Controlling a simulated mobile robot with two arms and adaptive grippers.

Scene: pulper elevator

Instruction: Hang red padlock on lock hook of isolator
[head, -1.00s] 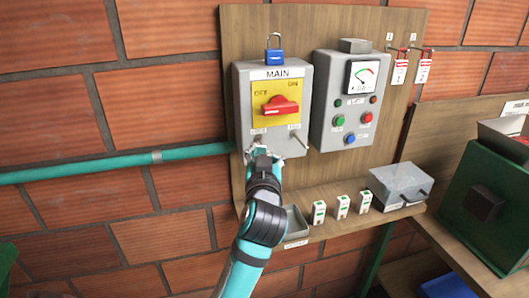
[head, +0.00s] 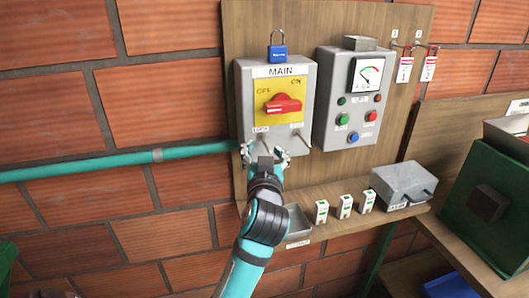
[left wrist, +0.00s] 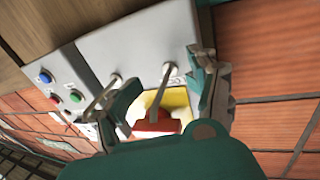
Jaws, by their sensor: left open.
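The isolator (head: 243,95) is a grey box marked MAIN, with a yellow plate and a red handle (head: 283,104). Two metal pegs with small labels stick out at its lower front; the right one (head: 301,142) is plain to see. A blue padlock (head: 279,57) hangs on top of the box. My right gripper is not in view.
A control box (head: 333,95) with a meter and buttons stands right of the isolator. A shelf (head: 335,226) below holds small white blocks (head: 345,206) and a grey box (head: 403,183). A teal pipe (head: 110,164) runs along the wall.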

